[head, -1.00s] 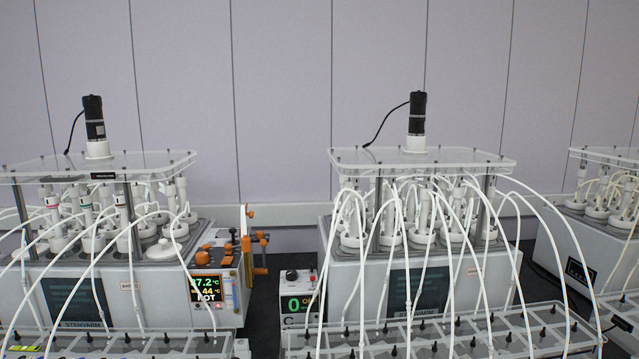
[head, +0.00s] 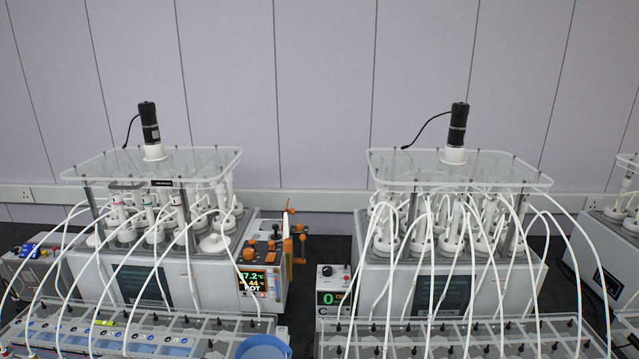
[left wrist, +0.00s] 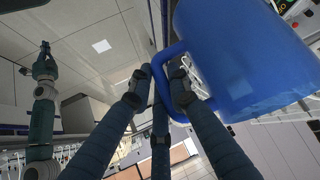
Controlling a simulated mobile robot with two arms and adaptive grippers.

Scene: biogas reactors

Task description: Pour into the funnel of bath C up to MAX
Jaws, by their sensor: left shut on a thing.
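A blue jug (left wrist: 245,50) fills the upper right of the left wrist view. My left gripper (left wrist: 161,75) is shut on its handle, with dark fingers on both sides. In the head view the jug's rim (head: 263,347) shows at the bottom edge; its contents are not visible. A small box marked C (head: 333,285) with a green 0 stands between two baths. The left bath has a display (head: 257,281) reading 37.2 °C, 44 °C and HOT. A white cone-shaped piece (head: 214,241) sits at its front right; I cannot tell whether it is a funnel. No MAX mark is readable.
The right bath (head: 455,285) is crowded with white bottles and tubes. Clear lids carry black motors (head: 149,122). Racks with looping tubes stand in front of both baths. Orange fittings (head: 287,240) stick up at the left bath's right end. A jointed arm shows at the left wrist view's left.

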